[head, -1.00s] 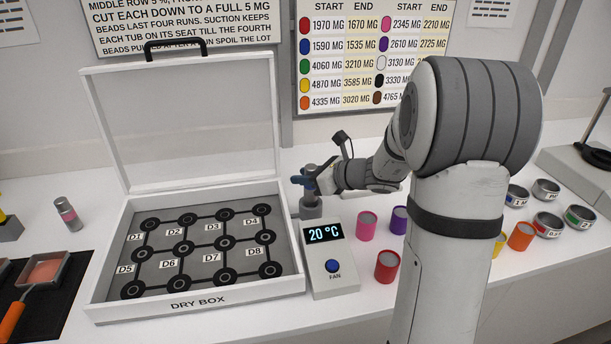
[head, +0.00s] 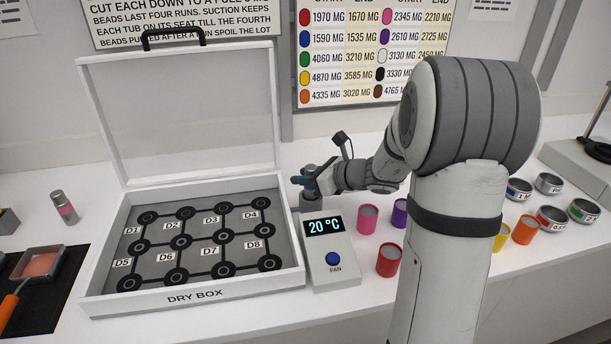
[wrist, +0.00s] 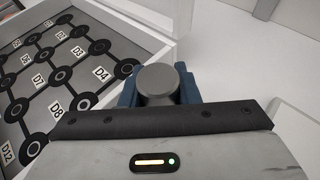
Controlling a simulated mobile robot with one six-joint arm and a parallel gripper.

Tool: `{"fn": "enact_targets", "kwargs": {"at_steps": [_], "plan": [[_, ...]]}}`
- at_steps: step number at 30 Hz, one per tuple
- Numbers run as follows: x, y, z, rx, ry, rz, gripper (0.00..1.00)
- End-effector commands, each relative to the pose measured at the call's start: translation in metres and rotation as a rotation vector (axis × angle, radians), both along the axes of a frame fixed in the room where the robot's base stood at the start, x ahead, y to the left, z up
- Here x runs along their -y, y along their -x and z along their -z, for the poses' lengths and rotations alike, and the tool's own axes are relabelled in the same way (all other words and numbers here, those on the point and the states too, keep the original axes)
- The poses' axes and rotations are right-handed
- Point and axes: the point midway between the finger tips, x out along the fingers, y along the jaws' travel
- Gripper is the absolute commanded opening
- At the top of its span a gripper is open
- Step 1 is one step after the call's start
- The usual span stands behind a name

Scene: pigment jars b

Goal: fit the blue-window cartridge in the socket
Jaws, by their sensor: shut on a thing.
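My gripper (head: 306,181), with blue fingers, is shut on a grey cylindrical cartridge (wrist: 158,84) behind the dry box's front right corner. The cartridge's round top also shows in the head view (head: 311,170), just above the fingers. It looks upright. No coloured window shows on it, as the fingers hide its side. A wider grey cylindrical part, which looks like the socket (head: 310,203), is directly below the fingers. I cannot tell how deep the cartridge sits in it. Another grey cartridge with a pink window (head: 65,208) stands on the bench at the far left.
The open dry box (head: 198,296) with ringed seats is left of my gripper. A fan unit (head: 330,253) reading 20 °C stands in front of the socket. Pink (head: 367,220), purple (head: 400,213) and red (head: 389,261) tubs stand right of it. Metal bowls are farther right.

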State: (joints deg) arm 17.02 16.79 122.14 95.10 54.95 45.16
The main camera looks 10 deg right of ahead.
Motion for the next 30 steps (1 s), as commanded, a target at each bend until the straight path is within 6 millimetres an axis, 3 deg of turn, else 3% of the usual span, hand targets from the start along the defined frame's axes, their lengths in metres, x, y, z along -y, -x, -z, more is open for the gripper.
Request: {"fn": "enact_targets", "kwargs": {"at_steps": [23,24,30], "plan": [[0.000,0.000,0.021,0.000,0.000,0.000,0.05],[0.000,0.000,0.021,0.000,0.000,0.000,0.29],[0.000,0.000,0.020,0.000,0.000,0.000,0.46]]}}
